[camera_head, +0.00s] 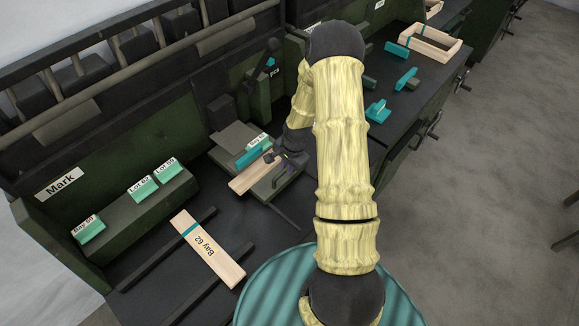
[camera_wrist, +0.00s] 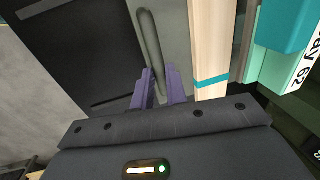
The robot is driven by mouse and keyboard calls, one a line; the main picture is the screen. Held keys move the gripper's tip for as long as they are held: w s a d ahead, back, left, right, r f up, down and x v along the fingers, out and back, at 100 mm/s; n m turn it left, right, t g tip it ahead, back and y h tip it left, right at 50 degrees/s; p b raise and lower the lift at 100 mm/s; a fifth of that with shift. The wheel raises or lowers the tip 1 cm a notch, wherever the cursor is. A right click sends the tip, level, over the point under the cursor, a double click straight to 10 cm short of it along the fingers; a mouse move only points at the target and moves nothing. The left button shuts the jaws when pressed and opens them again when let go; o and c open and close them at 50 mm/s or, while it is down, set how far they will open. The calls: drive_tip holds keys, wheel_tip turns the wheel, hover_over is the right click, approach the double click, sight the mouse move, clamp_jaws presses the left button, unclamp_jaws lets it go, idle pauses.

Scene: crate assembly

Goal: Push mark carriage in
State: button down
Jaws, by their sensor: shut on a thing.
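The mark carriage (camera_head: 233,137) is a flat grey plate at the marking station, left of my arm; it also shows in the wrist view (camera_wrist: 174,30). A bare wooden slat (camera_head: 246,183) lies on it, with a teal band visible in the wrist view (camera_wrist: 211,80). A teal stamp block (camera_head: 250,157) sits beside the slat; its label reads "Bay 62" in the wrist view (camera_wrist: 285,40). My gripper (camera_head: 279,160) is at the carriage's near right side. In the wrist view its purple fingers (camera_wrist: 160,88) are shut on the carriage's dark rounded handle (camera_wrist: 150,40).
Labelled teal stamps (camera_head: 142,188) stand on a dark green ledge under the "Mark" sign (camera_head: 62,183). Teal parts (camera_head: 377,111) and a wooden frame (camera_head: 433,44) are on the right-hand bench.

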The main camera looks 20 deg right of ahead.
drive_tip(key=w, duration=0.1)
drive_tip(key=w+a, duration=0.1)
drive_tip(key=shift+w, duration=0.35)
drive_tip(key=shift+w+a+r, duration=0.1)
drive_tip(key=shift+w, duration=0.05)
drive_tip(key=c, duration=1.4)
unclamp_jaws()
drive_tip(key=shift+w, duration=0.1)
drive_tip(key=s+d+r+b, duration=0.1)
drive_tip(key=s+r, duration=0.2)
drive_tip(key=r, duration=1.4)
drive_tip(key=shift+s+b, duration=0.2)
drive_tip(key=shift+b, duration=0.1)
drive_tip(key=shift+d, duration=0.1)
